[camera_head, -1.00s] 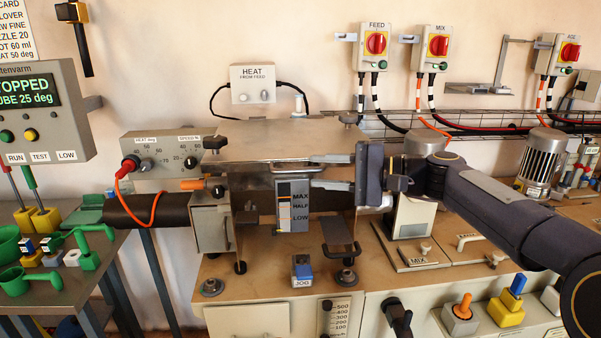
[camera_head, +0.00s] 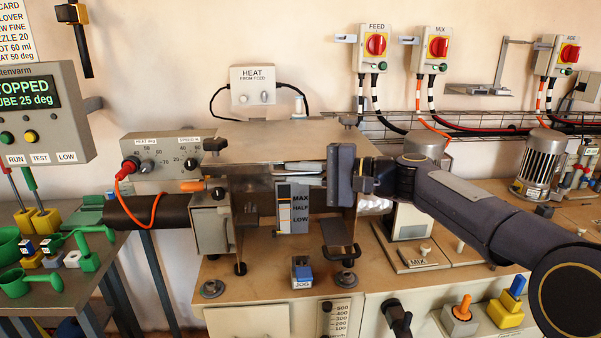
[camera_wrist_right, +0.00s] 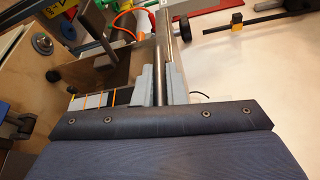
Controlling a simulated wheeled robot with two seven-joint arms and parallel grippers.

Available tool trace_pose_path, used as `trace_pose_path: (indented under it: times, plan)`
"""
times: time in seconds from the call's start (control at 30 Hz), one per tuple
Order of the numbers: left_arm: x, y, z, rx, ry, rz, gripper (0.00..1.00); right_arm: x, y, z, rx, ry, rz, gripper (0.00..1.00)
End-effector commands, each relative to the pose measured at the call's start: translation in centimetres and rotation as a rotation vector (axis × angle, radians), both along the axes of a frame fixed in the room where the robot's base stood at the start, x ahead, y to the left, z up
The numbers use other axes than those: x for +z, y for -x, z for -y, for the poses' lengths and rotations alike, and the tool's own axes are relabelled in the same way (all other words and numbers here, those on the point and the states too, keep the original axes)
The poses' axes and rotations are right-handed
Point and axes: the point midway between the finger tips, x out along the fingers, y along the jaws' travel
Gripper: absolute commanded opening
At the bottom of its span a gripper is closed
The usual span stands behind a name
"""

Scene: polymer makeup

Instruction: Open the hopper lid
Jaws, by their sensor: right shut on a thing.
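The hopper lid (camera_head: 280,138) is a flat metal plate on top of the machine in the head view. It lies flat, level over the hopper. My right gripper (camera_head: 308,172) comes in from the right at the lid's front edge. Its fingers are shut on a thin metal bar along that edge. The wrist view shows the bar (camera_wrist_right: 160,55) running between the two grey fingers of the right gripper (camera_wrist_right: 160,85). The palm hides part of the hopper's front right side. My left gripper is not in view.
A level gauge (camera_head: 293,208) marked MAX, HALF and LOW is just below the gripper. A HEAT box (camera_head: 257,86) with cables is on the wall behind the lid. A jog button (camera_head: 302,270) stands in front. Green scoops (camera_head: 15,283) lie on the left bench.

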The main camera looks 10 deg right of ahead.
Motion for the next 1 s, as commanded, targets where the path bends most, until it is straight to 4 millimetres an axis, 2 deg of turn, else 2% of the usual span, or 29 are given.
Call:
trace_pose_path:
  times: [0.27,0.47,0.57,0.9,1.0]
  plan:
    - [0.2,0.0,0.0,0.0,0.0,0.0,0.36,0.2,0.0,0.0,0.0,0.001,-0.004,0.0]
    - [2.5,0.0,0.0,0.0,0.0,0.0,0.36,2.0,0.0,0.0,0.0,0.001,-0.035,0.0]
    - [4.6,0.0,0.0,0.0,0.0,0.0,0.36,3.6,0.0,0.0,0.0,0.0,-0.07,0.0]
    - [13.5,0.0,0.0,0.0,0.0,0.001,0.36,10.4,-1.0,0.1,-0.002,-0.001,-0.255,0.0]
    - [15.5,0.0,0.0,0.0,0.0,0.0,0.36,12.2,-1.6,0.1,-0.001,-0.002,-0.249,0.0]
